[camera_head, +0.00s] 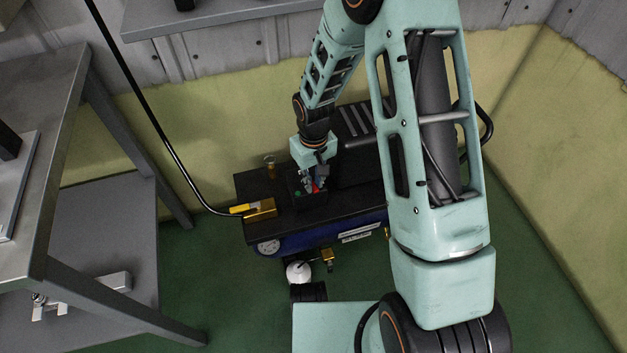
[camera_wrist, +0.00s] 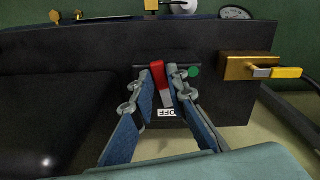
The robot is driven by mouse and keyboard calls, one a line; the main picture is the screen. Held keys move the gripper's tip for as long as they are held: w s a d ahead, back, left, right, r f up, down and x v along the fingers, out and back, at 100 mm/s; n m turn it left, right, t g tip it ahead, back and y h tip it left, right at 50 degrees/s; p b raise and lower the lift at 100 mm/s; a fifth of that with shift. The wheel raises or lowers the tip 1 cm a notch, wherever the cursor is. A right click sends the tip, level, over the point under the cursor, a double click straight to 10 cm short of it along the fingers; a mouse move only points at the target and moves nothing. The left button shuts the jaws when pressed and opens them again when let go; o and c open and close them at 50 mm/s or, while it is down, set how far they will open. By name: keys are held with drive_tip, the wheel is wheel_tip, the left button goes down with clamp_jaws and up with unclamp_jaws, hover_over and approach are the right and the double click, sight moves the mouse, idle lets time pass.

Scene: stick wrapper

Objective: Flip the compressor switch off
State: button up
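The compressor (camera_head: 330,206) is a black-topped unit with a blue tank, standing on the green floor. Its switch has a red lever (camera_wrist: 158,75) with a white part below it, and an OFF label (camera_wrist: 166,113) shows near it. A green button (camera_wrist: 194,72) is just right of the lever in the wrist view. My gripper (camera_wrist: 163,80) reaches down to the switch, with one finger on each side of the red lever. The fingers are apart, with a narrow gap. I cannot tell whether either touches the lever. In the head view, my gripper (camera_head: 313,186) partly hides the switch.
A brass fitting with a yellow handle (camera_wrist: 285,72) sits right of the switch in the wrist view. A black hose (camera_head: 160,125) runs up from it in the head view. A grey metal table (camera_head: 60,130) stands at left. A pressure gauge (camera_head: 268,247) is on the compressor's front.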

clamp_jaws()
drive_tip(key=shift+s+a+m, duration=0.1)
drive_tip(key=shift+a+m, duration=0.15)
drive_tip(key=shift+m, duration=0.45)
drive_tip(key=shift+s+a+m, duration=0.1)
drive_tip(key=shift+a+m, duration=0.1)
drive_tip(key=shift+m, duration=0.5)
drive_tip(key=o, duration=0.5)
unclamp_jaws()
drive_tip(key=shift+o, duration=0.2)
wheel_tip(320, 180, up, 12)
